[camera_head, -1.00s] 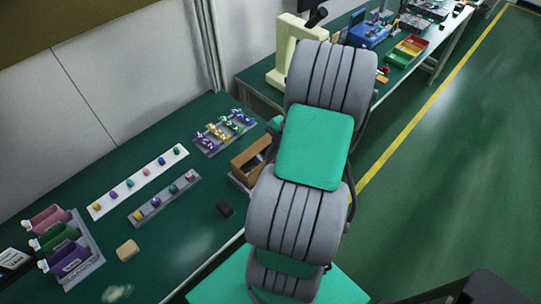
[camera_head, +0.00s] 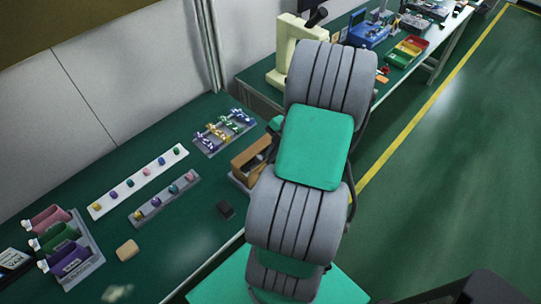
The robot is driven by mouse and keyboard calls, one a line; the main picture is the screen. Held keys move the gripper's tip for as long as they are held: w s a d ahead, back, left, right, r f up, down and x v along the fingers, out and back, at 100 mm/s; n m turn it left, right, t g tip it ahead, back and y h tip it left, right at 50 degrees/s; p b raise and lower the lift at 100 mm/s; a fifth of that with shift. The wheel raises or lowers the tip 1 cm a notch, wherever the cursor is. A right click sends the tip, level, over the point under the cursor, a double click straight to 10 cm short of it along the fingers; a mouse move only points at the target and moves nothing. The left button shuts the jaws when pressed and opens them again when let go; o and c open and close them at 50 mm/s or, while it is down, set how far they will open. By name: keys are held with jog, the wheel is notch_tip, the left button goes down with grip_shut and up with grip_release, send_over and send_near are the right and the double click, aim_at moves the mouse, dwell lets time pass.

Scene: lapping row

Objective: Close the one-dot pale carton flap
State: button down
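A tan-brown open carton (camera_head: 245,160) stands at the front edge of the green bench, just left of my arm. Its right part is hidden behind my arm links. A brown panel beside its dark opening may be a flap, but I cannot make out any dots or how far it stands open. My arm reaches over this spot and covers much of it. My gripper is hidden behind my own arm, so its fingers and any contact with the carton cannot be seen.
The green bench (camera_head: 185,235) holds a white strip (camera_head: 123,189) and a grey strip (camera_head: 163,204) with coloured knobs, a grey rack (camera_head: 238,134), coloured bins (camera_head: 65,240), a tan block (camera_head: 127,250) and a dark block (camera_head: 225,209). Open floor (camera_head: 460,180) lies right.

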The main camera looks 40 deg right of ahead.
aim_at(261, 158)
jog(key=shift+w+g+b, duration=0.1)
jog(key=shift+g+b, duration=0.2)
jog(key=w+g+b, duration=0.1)
jog(key=g, duration=0.1)
jog(key=m+g+b, duration=0.1)
jog(key=g+b, duration=0.1)
jog(key=g, duration=0.1)
jog(key=w+g+b, duration=0.1)
jog(key=g+b, duration=0.1)
jog(key=shift+w+f+m+g, duration=0.3)
jog(key=shift+w+m, duration=0.05)
jog(key=shift+m, duration=0.05)
jog(key=g, duration=0.1)
jog(key=w+g, duration=0.1)
jog(key=g, duration=0.1)
jog(key=shift+f+m, duration=0.1)
jog(key=shift+m, duration=0.2)
jog(key=shift+w+f+g+p, duration=0.2)
jog(key=shift+g+p, duration=0.2)
jog(key=shift+g, duration=0.4)
jog(key=shift+m, duration=0.3)
jog(key=c, duration=2.1)
grip_release()
jog(key=shift+c, duration=0.2)
